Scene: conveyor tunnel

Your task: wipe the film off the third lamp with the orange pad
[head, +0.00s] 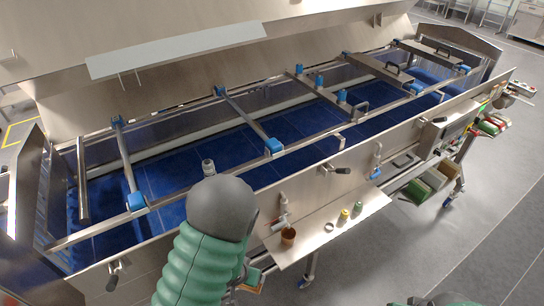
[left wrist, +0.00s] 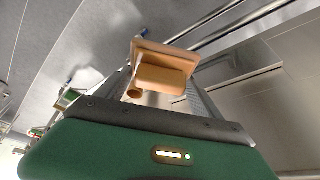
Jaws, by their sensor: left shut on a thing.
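In the left wrist view my left gripper (left wrist: 160,92) is shut on the orange pad (left wrist: 162,78), a tan-orange block with a flat plate along its upper side. A small round orange-brown piece shows just below the pad; I cannot tell what it is. In the head view my left arm rises from the bottom, and its gripper and the pad cannot be made out behind it. Several steel crossbars with blue end blocks (head: 273,146) span the conveyor. I cannot tell which part is the third lamp, and no film is discernible. My right gripper is not in view.
The blue belt (head: 180,180) runs inside a steel trough. A side shelf (head: 318,232) carries a brown cup (head: 288,236) and small bottles (head: 344,216). Black handles (head: 342,170) stick out along the front wall. Bins (head: 420,190) hang at right.

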